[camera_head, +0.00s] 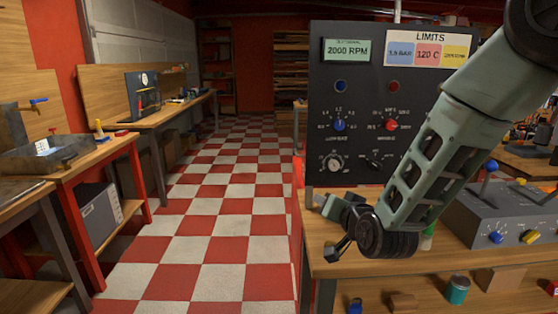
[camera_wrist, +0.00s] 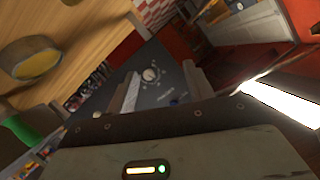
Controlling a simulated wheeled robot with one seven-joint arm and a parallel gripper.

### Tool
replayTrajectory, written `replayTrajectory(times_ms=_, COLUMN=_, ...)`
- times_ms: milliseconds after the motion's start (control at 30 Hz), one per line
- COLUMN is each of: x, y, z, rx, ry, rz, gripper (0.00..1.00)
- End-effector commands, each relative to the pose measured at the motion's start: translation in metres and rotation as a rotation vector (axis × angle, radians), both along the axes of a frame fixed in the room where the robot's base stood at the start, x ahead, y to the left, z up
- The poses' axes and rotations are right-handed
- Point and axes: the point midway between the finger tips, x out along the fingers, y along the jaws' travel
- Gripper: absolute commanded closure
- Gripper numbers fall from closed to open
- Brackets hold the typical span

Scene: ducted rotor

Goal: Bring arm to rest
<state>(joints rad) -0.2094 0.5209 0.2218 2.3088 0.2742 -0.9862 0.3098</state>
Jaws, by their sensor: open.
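My arm (camera_head: 433,155) reaches down from the upper right in the head view, in front of the dark control panel (camera_head: 325,110). My gripper (camera_head: 328,228) hangs over the left edge of the workbench (camera_head: 320,262), below the panel. Its two fingers are spread apart. In the wrist view my gripper (camera_wrist: 162,88) shows both fingers with nothing between them. A dark panel with a round knob (camera_wrist: 150,74) lies beyond the fingers. I cannot tell whether any part of the gripper touches the bench.
A grey box with levers (camera_head: 500,225) stands on the bench at right. A teal can (camera_head: 457,290) is on the shelf below. The red and white checkered floor (camera_head: 220,210) is open to the left. Side benches (camera_head: 150,125) line the left wall.

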Motion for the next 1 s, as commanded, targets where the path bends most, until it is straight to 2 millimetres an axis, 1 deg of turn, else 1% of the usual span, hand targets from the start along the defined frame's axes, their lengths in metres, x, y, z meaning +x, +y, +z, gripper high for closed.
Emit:
replayTrajectory(times_ms=33, x=-0.017, y=0.015, z=0.009, rx=-0.029, ry=0.065, rz=0.061, gripper=0.48)
replayTrajectory(times_ms=67, x=-0.028, y=0.024, z=0.010, rx=-0.050, ry=0.109, rz=0.100, gripper=0.48)
replayTrajectory(times_ms=100, x=-0.044, y=0.034, z=0.010, rx=-0.082, ry=0.169, rz=0.154, gripper=0.48)
replayTrajectory(times_ms=167, x=-0.070, y=0.046, z=0.010, rx=-0.133, ry=0.257, rz=0.231, gripper=0.48)
replayTrajectory(times_ms=200, x=-0.089, y=0.053, z=0.011, rx=-0.170, ry=0.314, rz=0.283, gripper=0.48)
replayTrajectory(times_ms=267, x=-0.119, y=0.060, z=0.012, rx=-0.230, ry=0.398, rz=0.362, gripper=0.48)
replayTrajectory(times_ms=300, x=-0.140, y=0.063, z=0.013, rx=-0.274, ry=0.453, rz=0.414, gripper=0.48)
replayTrajectory(times_ms=367, x=-0.173, y=0.064, z=0.015, rx=-0.341, ry=0.533, rz=0.490, gripper=0.48)
replayTrajectory(times_ms=400, x=-0.195, y=0.063, z=0.017, rx=-0.389, ry=0.586, rz=0.540, gripper=0.48)
replayTrajectory(times_ms=433, x=-0.211, y=0.061, z=0.019, rx=-0.426, ry=0.624, rz=0.577, gripper=0.48)
replayTrajectory(times_ms=467, x=-0.227, y=0.058, z=0.020, rx=-0.463, ry=0.663, rz=0.611, gripper=0.48)
replayTrajectory(times_ms=500, x=-0.248, y=0.053, z=0.022, rx=-0.511, ry=0.713, rz=0.655, gripper=0.48)
replayTrajectory(times_ms=600, x=-0.294, y=0.037, z=0.029, rx=-0.626, ry=0.823, rz=0.748, gripper=0.48)
replayTrajectory(times_ms=700, x=-0.327, y=0.020, z=0.034, rx=-0.712, ry=0.909, rz=0.810, gripper=0.48)
replayTrajectory(times_ms=800, x=-0.347, y=0.009, z=0.038, rx=-0.769, ry=0.964, rz=0.847, gripper=0.48)
replayTrajectory(times_ms=900, x=-0.356, y=0.003, z=0.040, rx=-0.794, ry=0.990, rz=0.862, gripper=0.48)
replayTrajectory(times_ms=1000, x=-0.357, y=0.002, z=0.039, rx=-0.799, ry=0.996, rz=0.865, gripper=0.48)
